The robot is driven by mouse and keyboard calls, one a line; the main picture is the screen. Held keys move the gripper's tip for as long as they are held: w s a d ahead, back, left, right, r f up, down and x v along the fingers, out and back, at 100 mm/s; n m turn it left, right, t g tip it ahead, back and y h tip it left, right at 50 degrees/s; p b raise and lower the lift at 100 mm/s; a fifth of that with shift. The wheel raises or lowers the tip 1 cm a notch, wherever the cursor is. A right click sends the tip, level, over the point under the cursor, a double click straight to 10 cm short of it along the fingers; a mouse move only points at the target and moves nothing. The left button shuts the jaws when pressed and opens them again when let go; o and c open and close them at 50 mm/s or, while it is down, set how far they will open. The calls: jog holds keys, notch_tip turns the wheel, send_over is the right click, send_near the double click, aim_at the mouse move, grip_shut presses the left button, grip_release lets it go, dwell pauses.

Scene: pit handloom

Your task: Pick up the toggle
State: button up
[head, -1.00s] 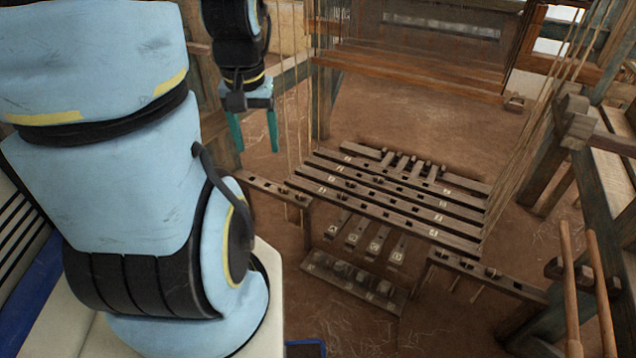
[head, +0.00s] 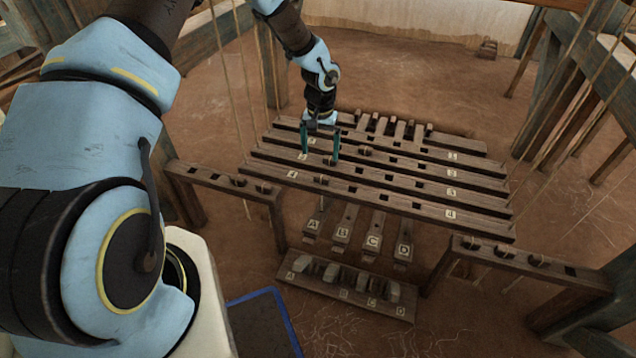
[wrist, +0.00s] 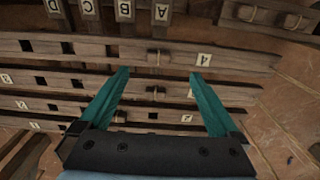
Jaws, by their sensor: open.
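Several small dark toggles sit on the loom's slotted wooden bars, and I cannot tell which one the task means. My gripper (head: 320,158) is above the left part of the bars, pointing down. Its teal fingers are spread wide and empty; in the wrist view my gripper (wrist: 160,73) straddles the middle toggle's column. Finger height over the bars is unclear.
A left side rack (head: 203,178) and a right side rack (head: 570,280) hold more small pegs. Vertical cords (head: 240,90) hang at the left. Bare floor lies around.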

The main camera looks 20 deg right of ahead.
send_over(322, 176)
notch_tip(322, 176, down, 5)
notch_tip(322, 176, down, 5)
jog(key=shift+r+b, duration=0.2)
jog(key=shift+b, duration=0.3)
jog(key=shift+f, duration=0.55)
jog(key=shift+c, duration=0.2)
jog(key=c, duration=1.4)
